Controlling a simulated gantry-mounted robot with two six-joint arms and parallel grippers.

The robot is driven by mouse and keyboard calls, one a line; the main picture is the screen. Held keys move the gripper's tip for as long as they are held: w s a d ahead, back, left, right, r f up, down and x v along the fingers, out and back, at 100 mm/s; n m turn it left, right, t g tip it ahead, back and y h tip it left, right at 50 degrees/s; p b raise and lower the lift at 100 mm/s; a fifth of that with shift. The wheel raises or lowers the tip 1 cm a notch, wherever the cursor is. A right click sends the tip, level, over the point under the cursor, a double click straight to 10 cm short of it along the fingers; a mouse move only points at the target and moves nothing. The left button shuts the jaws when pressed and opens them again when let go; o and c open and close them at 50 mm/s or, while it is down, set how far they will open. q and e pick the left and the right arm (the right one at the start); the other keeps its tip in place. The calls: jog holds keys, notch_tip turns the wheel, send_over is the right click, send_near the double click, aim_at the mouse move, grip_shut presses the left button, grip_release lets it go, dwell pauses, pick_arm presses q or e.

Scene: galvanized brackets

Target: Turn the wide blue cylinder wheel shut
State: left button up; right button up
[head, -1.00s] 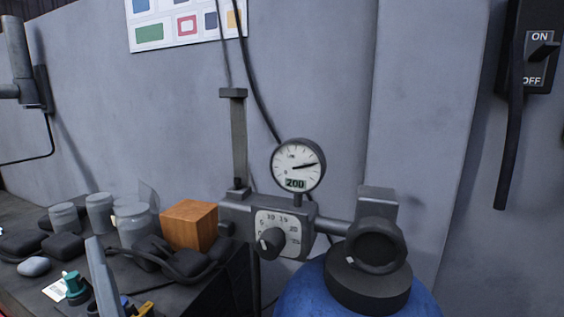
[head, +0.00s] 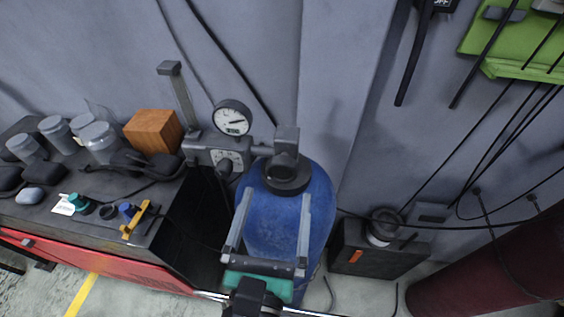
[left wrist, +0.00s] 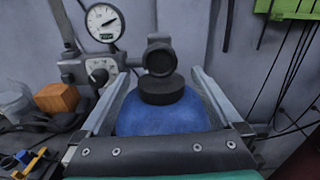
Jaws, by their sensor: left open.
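The wide blue cylinder (head: 275,222) stands against the wall, also in the left wrist view (left wrist: 160,122). On its top sits a black round collar (head: 288,180). Above it a dark ring-shaped wheel (left wrist: 159,60) faces me on the valve. My left gripper (head: 275,198) is open and empty. In the left wrist view its two long fingers stand wide apart on either side of the cylinder's top, with the collar and wheel between them in the picture. I cannot tell how near they are in depth. My right gripper is not in view.
A round gauge (head: 232,118) and a regulator with a knob (head: 226,167) join the valve from the left. A bench with a wooden block (head: 153,131) and grey jars stands further left. A dark box (head: 362,258), a dark red cylinder (head: 492,272) and hanging cables are right.

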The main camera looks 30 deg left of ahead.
aim_at(281, 175)
pick_arm(q)
jog(key=x, duration=0.7)
jog(key=shift+w+a+p, duration=0.15)
jog(key=shift+w+p, duration=0.1)
jog(key=shift+p, duration=0.15)
jog(key=shift+r, duration=0.1)
jog(key=c, duration=1.4)
